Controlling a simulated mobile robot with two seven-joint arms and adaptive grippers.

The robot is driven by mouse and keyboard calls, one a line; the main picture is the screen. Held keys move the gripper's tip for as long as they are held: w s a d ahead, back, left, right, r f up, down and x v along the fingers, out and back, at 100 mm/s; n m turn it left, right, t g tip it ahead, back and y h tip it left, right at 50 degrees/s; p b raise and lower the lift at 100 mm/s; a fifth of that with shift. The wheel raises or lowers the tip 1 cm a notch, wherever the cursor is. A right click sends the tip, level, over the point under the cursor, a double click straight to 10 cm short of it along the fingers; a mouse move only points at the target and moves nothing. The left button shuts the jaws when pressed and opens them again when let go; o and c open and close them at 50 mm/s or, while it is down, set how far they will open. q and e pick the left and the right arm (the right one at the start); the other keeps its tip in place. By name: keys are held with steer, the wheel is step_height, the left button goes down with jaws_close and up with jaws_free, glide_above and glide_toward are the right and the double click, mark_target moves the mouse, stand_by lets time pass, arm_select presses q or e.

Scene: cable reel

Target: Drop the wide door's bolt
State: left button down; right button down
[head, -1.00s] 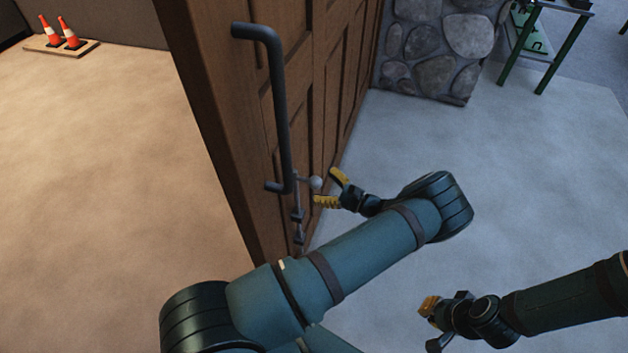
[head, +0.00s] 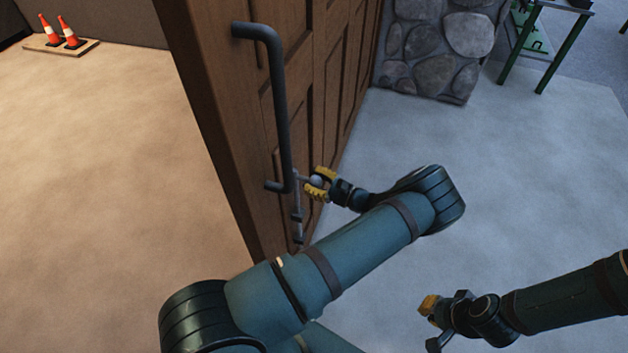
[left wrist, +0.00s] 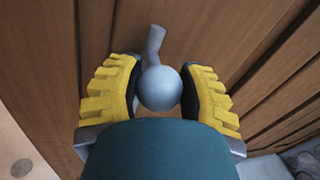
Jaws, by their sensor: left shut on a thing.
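The wide wooden door (head: 222,120) stands at the middle left, with a long dark pull handle (head: 281,110) on its face. Below the handle's lower end is the bolt (head: 298,218), a thin upright rod in brackets low on the door. Its grey ball knob (head: 316,181) sticks out from the door. My left gripper (head: 320,184) is shut on this knob. In the left wrist view the round knob (left wrist: 160,89) sits between the yellow fingers, its stem running to the door. My right gripper (head: 430,322) is at the lower right, away from the door; its finger opening is unclear.
A stone pillar (head: 432,45) stands behind the door on the right, with a green-legged table (head: 548,50) beyond it. Two orange cones (head: 58,34) stand on a board at the far left. The floor on both sides of the door is clear.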

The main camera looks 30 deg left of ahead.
arm_select(q)
step_height(320, 180, down, 8)
steer(key=b, duration=0.5)
steer(key=shift+r+b, duration=0.25)
steer(key=shift+b, duration=0.15)
steer(key=shift+d, duration=0.1)
steer(key=shift+c, duration=2.3)
jaws_free()
steer(key=shift+d, duration=0.1)
steer(key=d, duration=1.1)
steer(key=shift+w+d, duration=0.2)
steer(key=shift+d, duration=0.2)
